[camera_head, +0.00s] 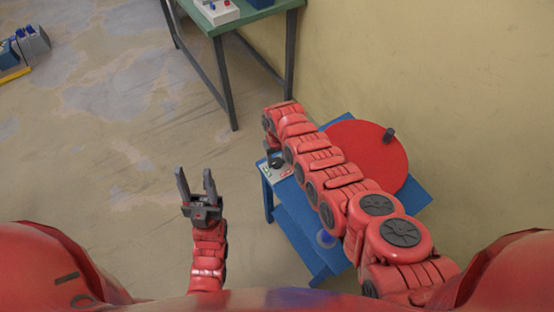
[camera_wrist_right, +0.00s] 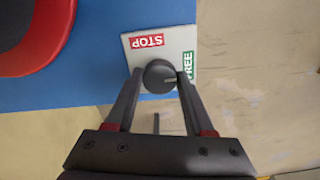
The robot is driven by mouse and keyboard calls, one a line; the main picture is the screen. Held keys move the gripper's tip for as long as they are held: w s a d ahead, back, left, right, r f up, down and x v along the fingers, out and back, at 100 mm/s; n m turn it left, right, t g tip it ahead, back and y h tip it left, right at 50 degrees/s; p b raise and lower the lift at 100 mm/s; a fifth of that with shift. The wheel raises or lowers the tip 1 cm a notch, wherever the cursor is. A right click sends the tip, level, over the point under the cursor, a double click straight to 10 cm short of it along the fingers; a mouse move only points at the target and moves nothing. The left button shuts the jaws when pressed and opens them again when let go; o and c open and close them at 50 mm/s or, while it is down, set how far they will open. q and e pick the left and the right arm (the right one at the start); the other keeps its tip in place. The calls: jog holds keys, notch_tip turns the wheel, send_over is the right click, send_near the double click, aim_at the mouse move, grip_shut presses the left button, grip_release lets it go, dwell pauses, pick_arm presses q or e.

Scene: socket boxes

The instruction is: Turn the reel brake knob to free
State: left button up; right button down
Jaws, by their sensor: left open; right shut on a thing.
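The dark round brake knob (camera_wrist_right: 159,76) sits on a pale plate (camera_wrist_right: 118,40) with a red STOP label (camera_wrist_right: 147,40) above it and a green FREE label (camera_wrist_right: 188,66) to its right in the right wrist view. A light mark on the knob points right, toward the FREE side. My right gripper (camera_wrist_right: 159,75) is shut on the knob, one finger on each side. In the head view the plate (camera_head: 279,174) is partly covered by my right arm. My left gripper (camera_head: 195,172) is open and empty, over the floor left of the blue table.
The red reel disc (camera_head: 375,160) lies on the blue table (camera_head: 418,199), close to the wall. A green table (camera_head: 255,16) with a white box (camera_head: 218,12) stands at the back. Blue items (camera_head: 32,42) are at the far left. The floor between is clear.

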jog(key=shift+m, duration=0.4)
jog(key=shift+c, duration=1.4)
grip_release()
jog(key=shift+w+r, duration=0.1)
jog(key=shift+r, duration=0.6)
notch_tip(320, 180, up, 10)
jog(key=b, duration=0.2)
notch_tip(320, 180, up, 6)
jog(key=p, duration=0.5)
send_over(277, 161)
jog(key=shift+f, duration=0.1)
